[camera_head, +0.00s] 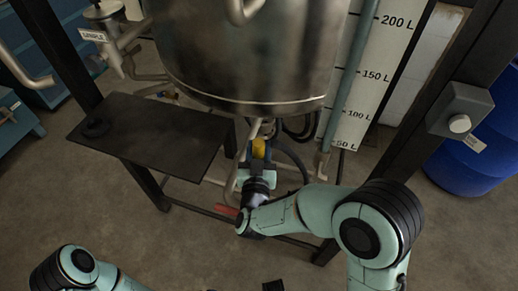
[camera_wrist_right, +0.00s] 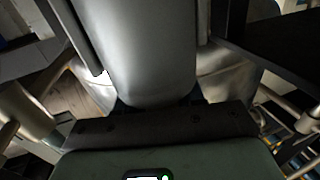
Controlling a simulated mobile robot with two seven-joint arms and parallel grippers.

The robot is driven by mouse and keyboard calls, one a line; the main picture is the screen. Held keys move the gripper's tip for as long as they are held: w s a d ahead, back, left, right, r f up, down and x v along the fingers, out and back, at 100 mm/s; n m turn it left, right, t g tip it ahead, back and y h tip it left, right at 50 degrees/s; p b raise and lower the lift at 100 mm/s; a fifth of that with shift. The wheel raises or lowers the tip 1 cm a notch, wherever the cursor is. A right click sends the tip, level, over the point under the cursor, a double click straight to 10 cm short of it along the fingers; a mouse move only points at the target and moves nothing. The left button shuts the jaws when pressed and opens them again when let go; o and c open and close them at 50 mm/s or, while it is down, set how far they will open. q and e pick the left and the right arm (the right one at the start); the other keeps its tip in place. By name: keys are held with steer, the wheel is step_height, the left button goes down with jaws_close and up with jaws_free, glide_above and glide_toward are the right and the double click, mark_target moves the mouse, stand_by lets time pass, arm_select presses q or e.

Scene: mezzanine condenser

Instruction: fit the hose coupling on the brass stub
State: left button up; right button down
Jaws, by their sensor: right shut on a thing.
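My right gripper (camera_head: 258,158) is under the steel vessel, pointing away from me. It is shut on a small yellow piece (camera_head: 259,147), which looks like the hose coupling. A dark hose (camera_head: 290,158) curves down just right of it. A pale pipe comes down from the vessel bottom just above the yellow piece; I cannot tell whether they touch. The brass stub cannot be made out clearly. In the right wrist view, a large grey rounded body fills the middle and the fingertips are hidden. My left arm shows at bottom left; its gripper cannot be made out.
The steel vessel (camera_head: 245,50) hangs low over the right gripper. A dark shelf (camera_head: 150,135) is to the left, and a dark frame post with a grey box (camera_head: 460,108) is to the right. A red handle (camera_head: 227,211) is beside my right wrist. A blue drum (camera_head: 470,165) stands far right.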

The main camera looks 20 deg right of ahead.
steer(key=shift+r, duration=0.1)
stand_by(0.3)
steer(key=shift+f+b, duration=0.9)
steer(key=shift+f, duration=0.6)
steer(key=shift+f, duration=0.3)
steer(key=shift+f+b, duration=0.35)
steer(key=shift+b, duration=0.05)
steer(key=shift+f, duration=0.2)
steer(key=shift+f+b, duration=0.85)
steer(key=shift+f, duration=0.2)
steer(key=c, duration=0.6)
jaws_free()
steer(key=shift+f, duration=0.1)
